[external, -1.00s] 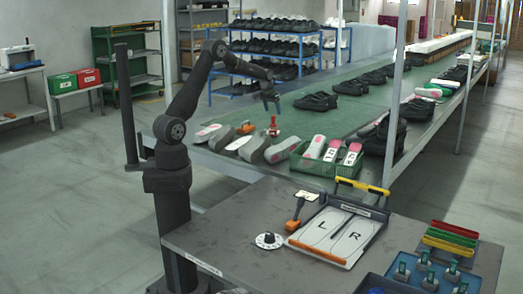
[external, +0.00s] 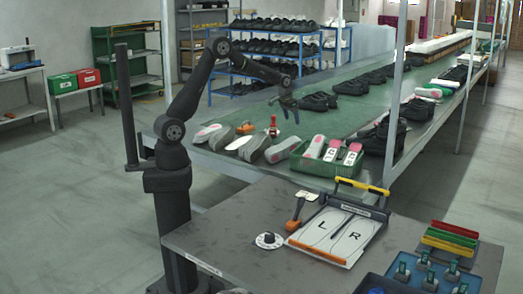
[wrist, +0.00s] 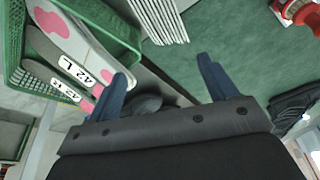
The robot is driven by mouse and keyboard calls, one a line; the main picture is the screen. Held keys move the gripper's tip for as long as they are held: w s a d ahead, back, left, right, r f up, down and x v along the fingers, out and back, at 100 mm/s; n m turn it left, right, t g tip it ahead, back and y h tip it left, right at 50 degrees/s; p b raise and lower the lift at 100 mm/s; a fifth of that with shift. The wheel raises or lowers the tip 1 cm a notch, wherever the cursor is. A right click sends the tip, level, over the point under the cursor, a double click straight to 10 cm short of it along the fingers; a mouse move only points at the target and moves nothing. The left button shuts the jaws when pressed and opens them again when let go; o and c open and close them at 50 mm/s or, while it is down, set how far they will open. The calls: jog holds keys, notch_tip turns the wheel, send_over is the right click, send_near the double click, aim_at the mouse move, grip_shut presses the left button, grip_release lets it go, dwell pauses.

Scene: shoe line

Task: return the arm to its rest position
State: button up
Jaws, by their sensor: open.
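My gripper (external: 291,110) is at the end of my raised arm, above the green conveyor belt (external: 338,121) in the external view. In the wrist view my gripper (wrist: 165,80) shows two blue fingers spread well apart with nothing held between them. My arm rises from its base beside the grey table and reaches out over the near part of the belt.
A green basket (external: 298,164) with labelled shoe parts stands at the belt's near end; it also shows in the wrist view (wrist: 120,27). Soles, a red tool (external: 273,127) and black shoes (external: 319,101) lie on the belt. A board marked L and R (external: 364,238) lies on the table.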

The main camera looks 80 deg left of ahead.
jog(key=w+d+m, duration=0.1)
jog(key=d, duration=0.8)
jog(key=shift+d, duration=0.25)
jog(key=s+a+n, duration=0.1)
jog(key=s+a, duration=0.1)
jog(key=a, duration=0.8)
jog(key=s+a+n, duration=0.1)
jog(key=s+a, duration=0.1)
jog(key=a, duration=0.9)
jog(key=shift+s+f+n, duration=0.15)
jog(key=shift+s+n, duration=0.1)
jog(key=shift+n, duration=0.05)
